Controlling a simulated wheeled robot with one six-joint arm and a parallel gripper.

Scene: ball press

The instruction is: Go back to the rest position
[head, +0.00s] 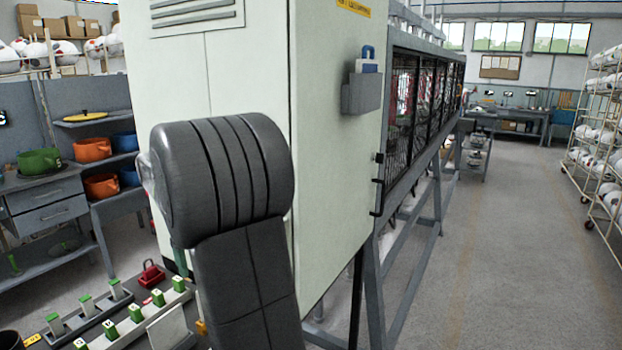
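A dark grey link of my arm rises through the middle of the head view, with a large ribbed rounded joint at its top. My gripper does not show in this view. The arm stands in front of a pale green machine cabinet (340,215) and hides part of its left face. I cannot tell whether the arm touches the cabinet. I cannot tell what my gripper holds.
A bench with green-tagged parts (135,312) and a red padlock-like item (150,273) lies at lower left. Shelves with orange pots (92,149) and a green pot (39,162) stand behind. A caged frame (425,85) runs back. The right aisle floor (505,250) is clear.

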